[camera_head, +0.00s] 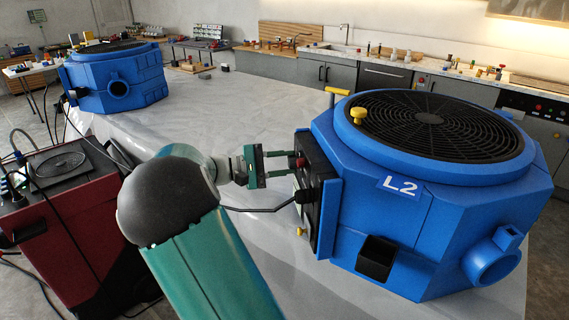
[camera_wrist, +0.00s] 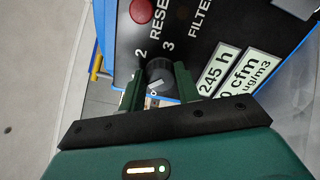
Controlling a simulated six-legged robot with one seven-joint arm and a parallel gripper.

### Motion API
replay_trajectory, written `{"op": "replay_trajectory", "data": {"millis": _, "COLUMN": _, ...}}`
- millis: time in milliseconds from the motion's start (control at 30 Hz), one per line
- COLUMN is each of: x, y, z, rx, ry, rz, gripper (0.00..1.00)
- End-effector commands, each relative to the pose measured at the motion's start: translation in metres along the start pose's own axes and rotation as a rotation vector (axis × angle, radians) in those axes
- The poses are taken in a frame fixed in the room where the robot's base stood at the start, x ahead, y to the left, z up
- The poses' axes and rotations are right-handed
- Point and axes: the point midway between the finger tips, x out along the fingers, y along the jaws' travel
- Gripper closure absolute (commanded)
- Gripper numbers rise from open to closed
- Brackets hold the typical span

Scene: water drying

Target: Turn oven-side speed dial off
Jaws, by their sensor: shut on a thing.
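A large blue air unit marked L2 (camera_head: 430,215) stands on the covered table at the right, with a round black grille on top. Its dark control panel (camera_head: 308,205) faces my arm on the left. In the wrist view the speed dial (camera_wrist: 158,74) is a round dark knob with a pale pointer mark, with the digits 2 and 3 printed beside it. My gripper (camera_wrist: 158,82) is shut on the dial, one green finger on each side. In the head view my gripper (camera_head: 290,162) reaches the panel from the left, and the dial is hard to make out.
A red RESET button (camera_wrist: 146,12) and pale readout labels (camera_wrist: 240,78) sit near the dial. A second blue unit (camera_head: 115,82) stands at the far left of the table. A red machine (camera_head: 65,205) with cables is at the left. An oven (camera_head: 535,112) stands in the counter at the right.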

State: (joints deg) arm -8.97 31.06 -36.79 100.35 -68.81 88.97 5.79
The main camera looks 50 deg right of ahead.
Motion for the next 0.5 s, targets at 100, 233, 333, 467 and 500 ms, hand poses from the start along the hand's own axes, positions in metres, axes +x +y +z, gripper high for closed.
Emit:
{"op": "replay_trajectory", "data": {"millis": 100, "x": -0.0009, "y": -0.0001, "z": -0.0001, "rx": -0.109, "ry": 0.001, "rz": -0.001, "gripper": 0.9}}
{"op": "replay_trajectory", "data": {"millis": 233, "x": -0.001, "y": 0.0003, "z": -0.0002, "rx": -0.232, "ry": 0.001, "rz": -0.001, "gripper": 0.9}}
{"op": "replay_trajectory", "data": {"millis": 333, "x": -0.001, "y": 0.0006, "z": -0.0003, "rx": -0.327, "ry": 0.001, "rz": -0.001, "gripper": 0.9}}
{"op": "replay_trajectory", "data": {"millis": 467, "x": -0.0011, "y": 0.001, "z": -0.0005, "rx": -0.449, "ry": 0.002, "rz": -0.001, "gripper": 0.9}}
{"op": "replay_trajectory", "data": {"millis": 500, "x": -0.0011, "y": 0.0012, "z": -0.0006, "rx": -0.484, "ry": 0.002, "rz": -0.001, "gripper": 0.9}}
